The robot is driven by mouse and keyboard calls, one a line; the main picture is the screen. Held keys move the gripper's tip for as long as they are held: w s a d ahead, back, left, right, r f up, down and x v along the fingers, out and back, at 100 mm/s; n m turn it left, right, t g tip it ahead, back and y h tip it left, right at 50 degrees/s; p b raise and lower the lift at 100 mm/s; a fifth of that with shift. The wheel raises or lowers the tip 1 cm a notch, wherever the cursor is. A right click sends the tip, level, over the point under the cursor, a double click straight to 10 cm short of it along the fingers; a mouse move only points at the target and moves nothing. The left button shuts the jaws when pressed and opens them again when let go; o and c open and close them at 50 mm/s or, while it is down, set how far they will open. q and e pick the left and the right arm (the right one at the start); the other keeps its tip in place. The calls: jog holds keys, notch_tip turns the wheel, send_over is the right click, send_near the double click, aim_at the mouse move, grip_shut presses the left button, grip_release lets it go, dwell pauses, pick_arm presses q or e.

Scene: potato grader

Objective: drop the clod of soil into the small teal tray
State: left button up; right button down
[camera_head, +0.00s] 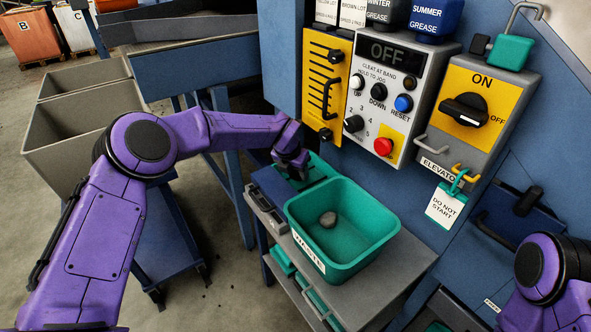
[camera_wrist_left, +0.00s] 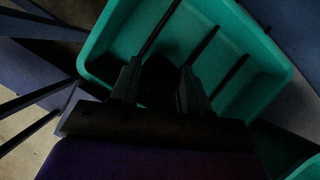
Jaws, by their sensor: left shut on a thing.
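My left gripper (camera_head: 293,172) is over the small teal tray (camera_head: 318,169), at the tray's left part behind the waste tub. In the left wrist view the fingers (camera_wrist_left: 160,88) are shut on a very dark lump, the clod of soil (camera_wrist_left: 158,76); its outline is hard to make out. The tray (camera_wrist_left: 235,35) lies beneath the fingers, with dark slots or strips across its floor. Whether the clod touches the tray cannot be told. In the head view the clod is hidden by the gripper. My right gripper is out of view; part of the right arm shows at lower right.
A larger teal tub (camera_head: 366,256) labelled WASTE stands in front of the tray, with a grey-brown lump (camera_head: 328,219) inside. Both are on a grey bench (camera_head: 395,287). The control panel (camera_head: 397,95) rises behind. A grey bin (camera_head: 62,135) stands at left.

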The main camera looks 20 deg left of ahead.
pick_arm(q)
jog(key=shift+f, duration=0.35)
jog(key=o, duration=1.1)
jog(key=shift+c, duration=0.2)
jog(key=shift+r, duration=0.2)
jog(key=shift+r+p, duration=0.4)
jog(key=shift+r, duration=0.15)
jog(key=d+v, duration=0.1)
jog(key=v, duration=1.1)
jog(key=shift+a, duration=0.45)
jog(key=shift+a+f, duration=0.1)
